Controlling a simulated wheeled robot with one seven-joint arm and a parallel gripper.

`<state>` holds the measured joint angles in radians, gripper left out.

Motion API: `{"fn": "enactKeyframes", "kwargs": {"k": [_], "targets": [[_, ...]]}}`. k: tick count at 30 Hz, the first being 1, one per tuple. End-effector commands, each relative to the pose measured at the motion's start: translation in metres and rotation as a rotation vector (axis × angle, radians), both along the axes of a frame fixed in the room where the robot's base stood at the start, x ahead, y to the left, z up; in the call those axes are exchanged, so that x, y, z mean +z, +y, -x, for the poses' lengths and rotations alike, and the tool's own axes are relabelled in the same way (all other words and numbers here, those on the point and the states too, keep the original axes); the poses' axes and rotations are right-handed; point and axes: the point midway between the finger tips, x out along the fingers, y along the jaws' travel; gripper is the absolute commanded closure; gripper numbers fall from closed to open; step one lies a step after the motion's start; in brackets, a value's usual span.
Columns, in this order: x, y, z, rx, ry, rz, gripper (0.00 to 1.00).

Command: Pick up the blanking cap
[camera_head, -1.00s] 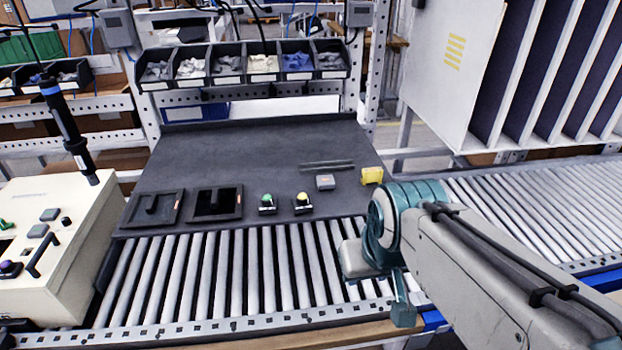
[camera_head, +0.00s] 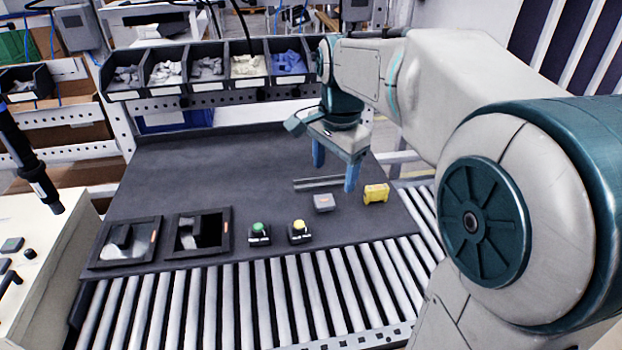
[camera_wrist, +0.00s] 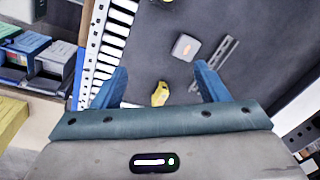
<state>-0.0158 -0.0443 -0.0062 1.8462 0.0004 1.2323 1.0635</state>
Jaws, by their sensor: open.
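A yellow block (camera_head: 376,193) lies right of the cap, and metal rails (camera_head: 318,183) lie behind it. Green (camera_head: 259,233) and yellow (camera_head: 299,231) buttons and two dark frames are to the left. A roller conveyor (camera_head: 250,300) runs in front; bins (camera_head: 207,68) stand behind.

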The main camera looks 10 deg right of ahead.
Motion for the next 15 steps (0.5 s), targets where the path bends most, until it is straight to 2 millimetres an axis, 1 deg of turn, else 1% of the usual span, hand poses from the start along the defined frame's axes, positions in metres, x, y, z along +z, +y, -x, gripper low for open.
{"fn": "enactKeyframes", "kwargs": {"k": [1,3,6,10,13,15], "targets": [[-0.001,0.001,-0.018,-0.090,0.022,-0.008,0.33],[0.000,0.001,-0.037,-0.213,0.049,-0.017,0.33],[-0.001,0.002,-0.057,-0.354,0.077,-0.023,0.33],[-0.002,0.003,-0.072,-0.470,0.098,-0.026,0.33],[-0.006,0.003,-0.077,-0.510,0.106,-0.026,0.33],[-0.014,0.003,-0.078,-0.519,0.110,-0.025,0.33]]}}
